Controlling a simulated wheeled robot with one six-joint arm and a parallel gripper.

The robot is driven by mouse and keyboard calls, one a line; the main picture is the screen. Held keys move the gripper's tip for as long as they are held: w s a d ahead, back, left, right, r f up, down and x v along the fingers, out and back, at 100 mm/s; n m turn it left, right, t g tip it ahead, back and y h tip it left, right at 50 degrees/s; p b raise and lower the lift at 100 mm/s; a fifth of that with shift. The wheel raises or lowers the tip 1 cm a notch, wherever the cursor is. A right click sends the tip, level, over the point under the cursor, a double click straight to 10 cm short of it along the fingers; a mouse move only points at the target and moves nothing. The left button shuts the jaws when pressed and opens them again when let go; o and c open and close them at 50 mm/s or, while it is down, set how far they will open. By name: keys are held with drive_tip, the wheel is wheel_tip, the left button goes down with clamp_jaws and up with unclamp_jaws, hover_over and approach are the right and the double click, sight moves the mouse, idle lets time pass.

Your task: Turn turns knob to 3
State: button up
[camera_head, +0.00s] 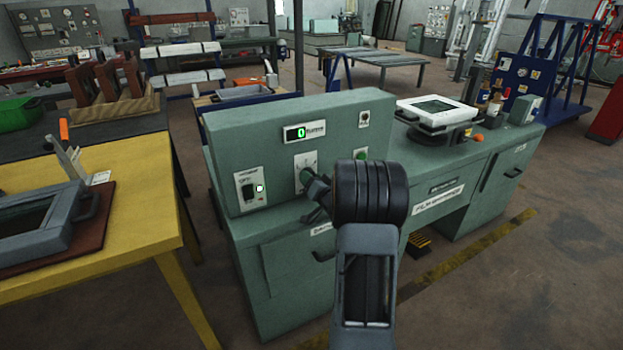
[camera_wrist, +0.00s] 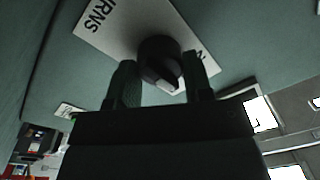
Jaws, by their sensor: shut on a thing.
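The turns knob (camera_wrist: 160,60) is a round black knob with a pale pointer mark, on a white plate (camera_wrist: 110,25) whose visible letters read "URNS". In the wrist view my gripper (camera_wrist: 160,82) has one finger on each side of the knob and is shut on it. The pointer mark faces down toward my gripper in that view. In the head view my gripper (camera_head: 314,184) reaches the green machine's front panel, just below the white dial plate (camera_head: 306,160). There my arm and gripper hide the knob. The numbers on the dial are too small or hidden to read.
The green control panel (camera_head: 230,135) has a display (camera_head: 303,132) showing a green 0. A yellow table (camera_head: 130,215) stands close on the left. Floor is free at the right front.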

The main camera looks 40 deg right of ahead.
idle(0.4)
drive_tip(key=o, duration=0.9)
drive_tip(key=s, duration=0.4)
drive_tip(key=s+a+p, duration=0.1)
drive_tip(key=s, duration=0.8)
drive_tip(key=shift+s+a+f, duration=0.2)
drive_tip(key=shift+s, duration=0.2)
